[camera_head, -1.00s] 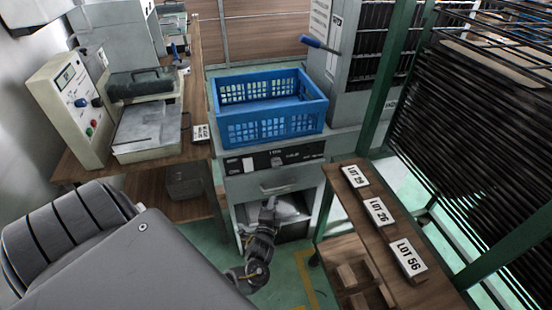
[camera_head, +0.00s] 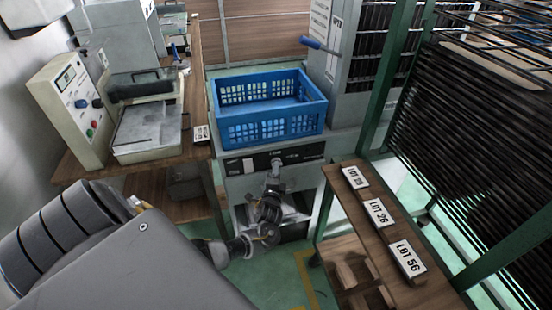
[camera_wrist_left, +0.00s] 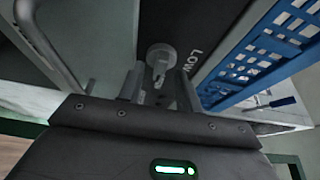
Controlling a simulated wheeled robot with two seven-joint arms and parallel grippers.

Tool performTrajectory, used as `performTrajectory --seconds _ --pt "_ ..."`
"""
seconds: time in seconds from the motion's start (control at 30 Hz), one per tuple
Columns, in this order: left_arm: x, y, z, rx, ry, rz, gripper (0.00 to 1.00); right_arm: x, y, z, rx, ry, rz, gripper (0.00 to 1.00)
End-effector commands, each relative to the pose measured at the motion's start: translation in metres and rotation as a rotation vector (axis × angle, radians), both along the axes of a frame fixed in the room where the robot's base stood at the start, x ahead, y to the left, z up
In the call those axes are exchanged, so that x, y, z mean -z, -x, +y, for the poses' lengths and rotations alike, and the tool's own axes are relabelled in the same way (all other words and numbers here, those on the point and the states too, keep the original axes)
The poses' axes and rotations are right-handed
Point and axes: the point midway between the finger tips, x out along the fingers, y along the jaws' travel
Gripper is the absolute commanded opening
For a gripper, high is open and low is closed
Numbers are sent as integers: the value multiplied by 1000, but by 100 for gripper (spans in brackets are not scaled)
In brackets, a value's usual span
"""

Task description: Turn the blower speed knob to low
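The blower speed knob (camera_wrist_left: 161,52) is a round grey knob on a dark panel (camera_head: 240,166) on the front of a grey cabinet. In the left wrist view the word LOW (camera_wrist_left: 195,62) is printed beside it. My left gripper (camera_head: 275,170) is at this panel and hides most of the knob in the head view. In the wrist view its two fingers (camera_wrist_left: 159,72) are spread apart, one on each side of the knob's near end. I cannot tell whether they touch it. My right gripper is not in view.
A blue crate (camera_head: 276,128) stands on the cabinet, just above the panel. A shelf with lot cards (camera_head: 378,211) is at the right. A bench with a control box (camera_head: 76,104) is at the left.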

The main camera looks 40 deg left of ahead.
Motion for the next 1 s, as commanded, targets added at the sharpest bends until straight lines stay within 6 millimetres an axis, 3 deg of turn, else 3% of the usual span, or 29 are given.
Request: performTrajectory --seconds 0.43,0.7,1.0 --pt "0 -10 7 0 1 1 35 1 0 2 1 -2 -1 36" --pt "0 -10 7 0 1 1 0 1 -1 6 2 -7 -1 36" --pt "2 -10 7 0 10 -12 0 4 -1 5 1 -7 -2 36"
